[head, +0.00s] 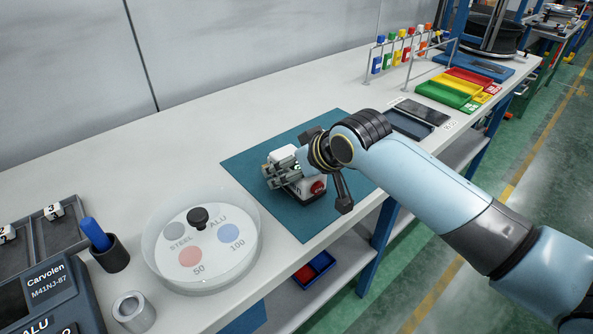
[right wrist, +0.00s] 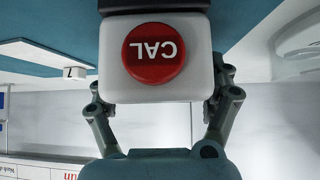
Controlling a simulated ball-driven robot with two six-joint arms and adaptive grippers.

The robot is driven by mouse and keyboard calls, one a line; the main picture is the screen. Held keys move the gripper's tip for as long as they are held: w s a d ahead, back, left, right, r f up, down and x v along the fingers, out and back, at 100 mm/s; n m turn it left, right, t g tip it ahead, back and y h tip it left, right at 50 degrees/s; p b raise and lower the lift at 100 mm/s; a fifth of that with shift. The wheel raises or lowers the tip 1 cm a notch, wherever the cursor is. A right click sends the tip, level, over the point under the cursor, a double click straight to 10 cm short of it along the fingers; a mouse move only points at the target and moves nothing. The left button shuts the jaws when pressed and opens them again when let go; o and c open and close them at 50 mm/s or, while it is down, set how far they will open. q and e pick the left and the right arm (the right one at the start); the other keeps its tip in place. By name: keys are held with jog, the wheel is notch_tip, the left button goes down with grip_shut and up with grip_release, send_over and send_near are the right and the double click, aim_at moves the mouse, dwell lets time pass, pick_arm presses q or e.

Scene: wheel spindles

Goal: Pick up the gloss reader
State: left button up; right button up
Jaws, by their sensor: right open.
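The gloss reader (head: 313,189), a white block-shaped device with a red button, sits on a teal mat (head: 250,160) on the bench. In the right wrist view its white body (right wrist: 202,55) and red CAL button fill the upper middle, upside down. My right gripper (head: 283,172) is at the device with its jaws open. The wrist view shows one finger on either side of the white body; I cannot tell whether they touch it. The gripper hides part of the device in the head view. My left gripper is not in view.
A round clear dish (head: 200,283) with coloured discs and a black knob stands left of the mat. A dark cup (head: 112,258) and a metal ring (head: 132,312) are further left. A dark tray (head: 408,124) and coloured bins (head: 450,93) lie to the right. A wall runs behind.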

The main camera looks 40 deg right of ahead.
jog(key=shift+w+f, duration=0.3)
jog(key=shift+f, duration=0.05)
jog(key=shift+c, duration=0.4)
jog(key=c, duration=1.6)
